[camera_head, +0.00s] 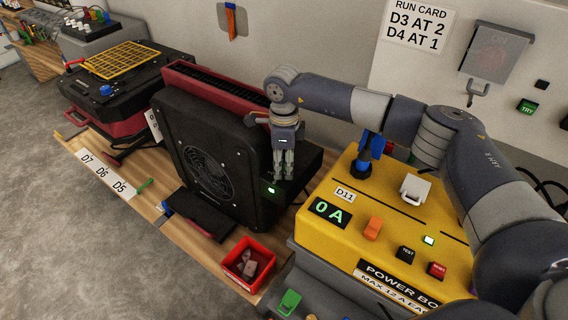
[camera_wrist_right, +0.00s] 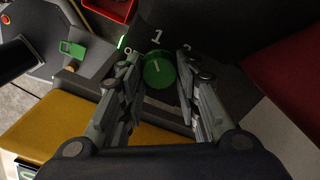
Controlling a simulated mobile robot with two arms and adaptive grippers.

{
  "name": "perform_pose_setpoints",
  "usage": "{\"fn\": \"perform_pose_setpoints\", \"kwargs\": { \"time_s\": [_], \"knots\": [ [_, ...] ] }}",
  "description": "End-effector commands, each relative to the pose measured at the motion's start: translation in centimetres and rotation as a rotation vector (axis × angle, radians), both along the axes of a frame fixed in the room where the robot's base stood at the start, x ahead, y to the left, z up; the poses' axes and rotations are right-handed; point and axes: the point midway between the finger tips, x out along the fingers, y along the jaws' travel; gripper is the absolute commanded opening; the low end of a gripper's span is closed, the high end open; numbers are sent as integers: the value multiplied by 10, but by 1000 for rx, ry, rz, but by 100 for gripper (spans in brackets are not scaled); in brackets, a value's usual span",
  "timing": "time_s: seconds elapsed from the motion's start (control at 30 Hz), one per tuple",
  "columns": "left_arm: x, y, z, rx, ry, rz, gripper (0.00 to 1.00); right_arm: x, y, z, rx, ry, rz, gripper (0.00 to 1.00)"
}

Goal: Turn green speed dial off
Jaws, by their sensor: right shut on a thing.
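The green speed dial (camera_wrist_right: 158,70) is a round knob on the dark blower (camera_head: 208,165), seen in the right wrist view. Its white pointer mark faces the numeral 1; a 0 shows to the left and a 2 to the right. My right gripper (camera_wrist_right: 160,85) has its two fingers on either side of the dial and is shut on it. In the head view my right gripper (camera_head: 284,176) reaches down onto the blower's right end, and its fingers hide the dial. My left gripper is not in view.
A yellow power box (camera_head: 385,215) stands right of the blower, under my right arm. A red bin (camera_head: 248,264) stands in front. A second blower with a yellow grille (camera_head: 118,60) is at the left. A small green light (camera_head: 271,190) glows near my fingertips.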

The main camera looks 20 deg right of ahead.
Motion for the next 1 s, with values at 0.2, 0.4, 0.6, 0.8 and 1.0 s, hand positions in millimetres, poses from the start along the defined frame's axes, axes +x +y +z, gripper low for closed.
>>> {"fn": "perform_pose_setpoints", "kwargs": {
  "time_s": [0.2,0.4,0.6,0.8,1.0],
  "knots": [
    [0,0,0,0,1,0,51,1,0,1,1,-3,-1,51],
    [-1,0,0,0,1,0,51,0,0,0,1,-1,-2,51],
    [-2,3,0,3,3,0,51,1,0,10,1,-4,-1,51],
    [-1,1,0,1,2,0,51,2,0,48,2,-6,-1,51],
    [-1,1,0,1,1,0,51,1,0,89,1,-6,-2,51]
  ]
}}
